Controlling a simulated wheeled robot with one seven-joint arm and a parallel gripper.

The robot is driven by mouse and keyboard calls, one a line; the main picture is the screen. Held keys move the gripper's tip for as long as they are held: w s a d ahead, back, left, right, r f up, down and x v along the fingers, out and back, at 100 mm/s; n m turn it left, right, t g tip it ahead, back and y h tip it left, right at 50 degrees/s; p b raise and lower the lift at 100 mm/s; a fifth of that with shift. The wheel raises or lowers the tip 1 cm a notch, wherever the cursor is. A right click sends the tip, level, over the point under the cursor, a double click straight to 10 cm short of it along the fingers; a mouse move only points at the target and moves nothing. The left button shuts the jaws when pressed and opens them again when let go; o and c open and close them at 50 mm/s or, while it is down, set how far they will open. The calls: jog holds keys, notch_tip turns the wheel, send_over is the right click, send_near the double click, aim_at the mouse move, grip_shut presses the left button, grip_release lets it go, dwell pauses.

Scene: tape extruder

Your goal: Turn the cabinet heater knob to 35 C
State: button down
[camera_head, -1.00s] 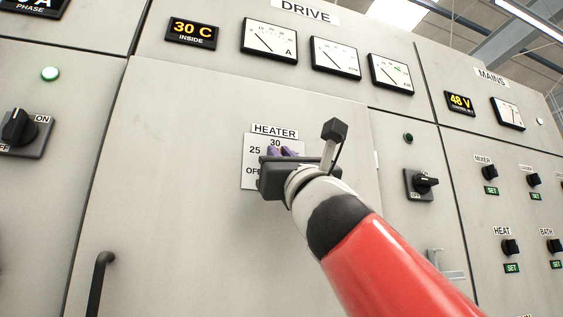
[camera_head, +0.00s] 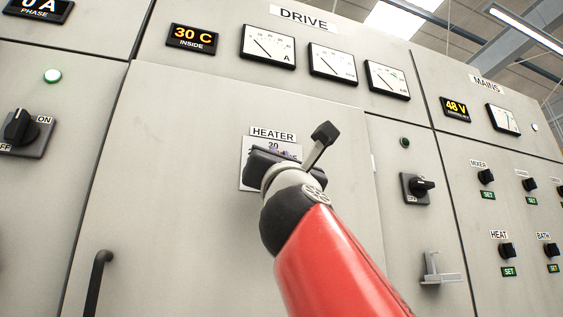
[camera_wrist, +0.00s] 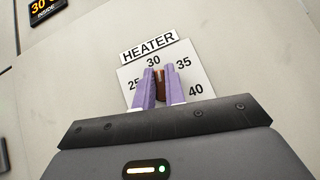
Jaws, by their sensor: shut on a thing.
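The heater dial plate (camera_head: 250,178) is on the cabinet door under the HEATER label (camera_head: 273,133). In the wrist view the plate (camera_wrist: 190,74) shows 25, 30, 35 and 40. The knob (camera_wrist: 160,88) is a brown-red piece between my purple fingers. Its upper end lies below the 30, slightly toward the 35. My gripper (camera_wrist: 158,85) is shut on the knob. In the head view my gripper (camera_head: 279,152) covers the knob and most of the scale. The INSIDE display (camera_head: 193,38) reads 30 C.
A black door handle (camera_head: 100,280) stands out at lower left. A black switch (camera_head: 418,187) and a small metal bracket (camera_head: 437,270) are to the right of the door. Gauges (camera_head: 268,47) line the panel above. The door's left part is clear.

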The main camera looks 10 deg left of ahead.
jog(key=shift+a+r+m+g+h+p, duration=0.1)
jog(key=shift+m+g+h+p, duration=0.4)
jog(key=shift+m+h+p, duration=1.3)
jog(key=shift+d+f+m+g+h+p, duration=0.1)
jog(key=shift+m+g+h+p, duration=0.45)
jog(key=shift+m+h, duration=2.4)
jog(key=shift+a+r+m+g+h+p, duration=0.1)
jog(key=shift+m+g+h+p, duration=0.35)
jog(key=shift+m+h+p, duration=1.8)
jog(key=shift+m+y+b, duration=0.7)
jog(key=shift+m+b, duration=0.25)
jog(key=shift+m, duration=0.05)
jog(key=c, duration=1.5)
grip_release()
jog(key=shift+o, duration=0.2)
